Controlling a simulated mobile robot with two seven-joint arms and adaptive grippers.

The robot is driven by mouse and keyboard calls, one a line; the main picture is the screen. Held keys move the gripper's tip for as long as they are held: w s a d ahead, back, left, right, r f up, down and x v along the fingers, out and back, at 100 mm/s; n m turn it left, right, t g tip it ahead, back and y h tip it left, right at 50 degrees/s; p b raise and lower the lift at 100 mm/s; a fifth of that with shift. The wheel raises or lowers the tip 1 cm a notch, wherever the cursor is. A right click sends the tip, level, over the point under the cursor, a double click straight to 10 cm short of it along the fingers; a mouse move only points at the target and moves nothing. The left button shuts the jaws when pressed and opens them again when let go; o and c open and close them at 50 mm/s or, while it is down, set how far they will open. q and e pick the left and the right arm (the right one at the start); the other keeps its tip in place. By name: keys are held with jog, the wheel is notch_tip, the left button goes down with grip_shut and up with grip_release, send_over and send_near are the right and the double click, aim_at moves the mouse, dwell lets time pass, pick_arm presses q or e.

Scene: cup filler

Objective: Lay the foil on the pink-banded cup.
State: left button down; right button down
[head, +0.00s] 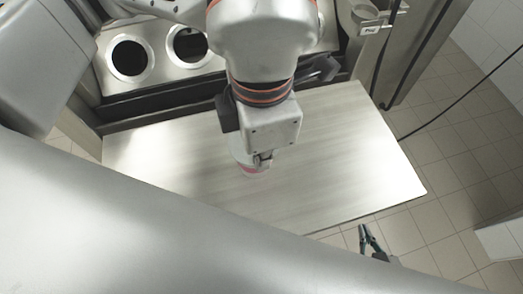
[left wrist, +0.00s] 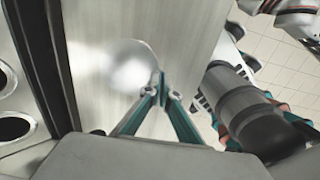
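The pink-banded cup (head: 251,169) stands on the table in the head view, mostly hidden under my left gripper (head: 265,161). In the left wrist view the foil (left wrist: 128,66) is a round, shiny silver disc. My left gripper, which also shows there (left wrist: 160,92), has its teal fingertips together at the foil's near edge and looks shut on it. The cup is not seen in that view, and I cannot tell whether the foil touches its rim. My right gripper (head: 368,238) is beyond the table's front edge, empty, with its fingertips close together.
The pale table (head: 350,150) is bare to the right of the cup. A metal machine panel with two round holes (head: 128,57) stands behind the table. A metal bracket (head: 372,20) is at the back right. Tiled floor lies to the right.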

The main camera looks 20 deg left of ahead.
pick_arm(q)
jog(key=c, duration=2.2)
grip_release()
notch_tip(320, 180, up, 12)
jog(key=shift+f, duration=0.1)
